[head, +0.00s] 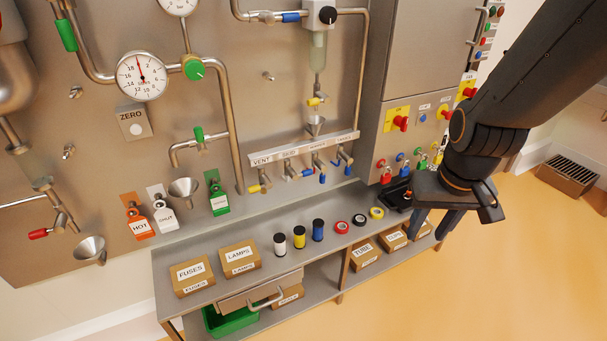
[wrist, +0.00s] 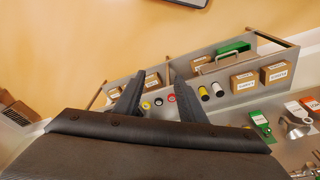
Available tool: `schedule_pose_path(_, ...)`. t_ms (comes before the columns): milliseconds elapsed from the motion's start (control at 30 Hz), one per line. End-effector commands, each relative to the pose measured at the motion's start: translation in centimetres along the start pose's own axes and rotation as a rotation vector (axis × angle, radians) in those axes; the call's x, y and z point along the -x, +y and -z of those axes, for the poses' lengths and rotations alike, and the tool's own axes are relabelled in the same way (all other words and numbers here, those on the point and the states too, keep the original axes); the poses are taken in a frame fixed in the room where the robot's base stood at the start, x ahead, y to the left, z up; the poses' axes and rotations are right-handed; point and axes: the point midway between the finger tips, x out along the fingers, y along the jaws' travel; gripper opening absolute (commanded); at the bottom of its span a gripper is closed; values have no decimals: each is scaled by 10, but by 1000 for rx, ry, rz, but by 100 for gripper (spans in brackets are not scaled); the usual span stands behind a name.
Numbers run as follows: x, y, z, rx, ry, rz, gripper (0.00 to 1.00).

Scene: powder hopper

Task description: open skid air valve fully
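A grey manifold strip (head: 303,149) with several labels, the first two reading VENT and SKID, runs along the panel above the bench. The skid valve (head: 290,172) hangs under the second label. A small blue lever (head: 308,172) shows just right of it and appears to be its handle, lying roughly sideways; its exact angle is too small to tell. My gripper (head: 432,222) is well to the right of the valve, over the bench's right end, pointing down. In the wrist view its two fingers (wrist: 156,88) are apart with nothing between them. The skid valve is not identifiable there.
A yellow-handled valve (head: 256,188) and blue-handled valves (head: 346,170) flank the skid valve. Spools (head: 299,237), tape rolls (head: 359,220) and boxes (head: 239,258) stand on the bench below. Red padlocks (head: 385,175) hang near my arm. Open floor lies right of the bench.

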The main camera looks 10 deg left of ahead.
Motion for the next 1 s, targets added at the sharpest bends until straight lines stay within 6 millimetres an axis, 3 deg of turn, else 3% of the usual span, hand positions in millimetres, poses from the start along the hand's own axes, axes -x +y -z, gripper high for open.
schedule_pose_path(167,-64,-28,91,218,205,-3,37)
schedule_pose_path(400,-144,-84,224,565,567,-106,37)
schedule_pose_path(600,-199,-139,304,818,851,-283,37)
schedule_pose_path(800,-244,-192,347,1019,1103,-538,37)
schedule_pose_path(1000,-264,-232,353,1140,1272,-806,37)
